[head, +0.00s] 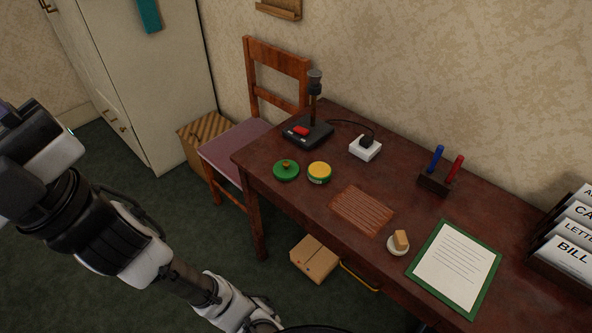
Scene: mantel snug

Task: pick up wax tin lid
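A round green lid with a small orange-brown knob (286,170) lies on the dark reddish-brown desk (285,205), near its left end. A round yellow-topped tin with a green band on its side (319,174) stands just to the right of it, with a small gap between them. I take the green piece to be the wax tin lid, but its name cannot be read. My arm crosses the lower left of the head view, away from the desk. My gripper's fingers do not show in it.
A black stand with a red part (307,131) and a white socket block (365,148) are behind. A ribbed brown mat (362,210), a small cup-like piece (398,245) and a green-bordered sheet (455,266) lie rightward. A chair (232,149) stands against the left end.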

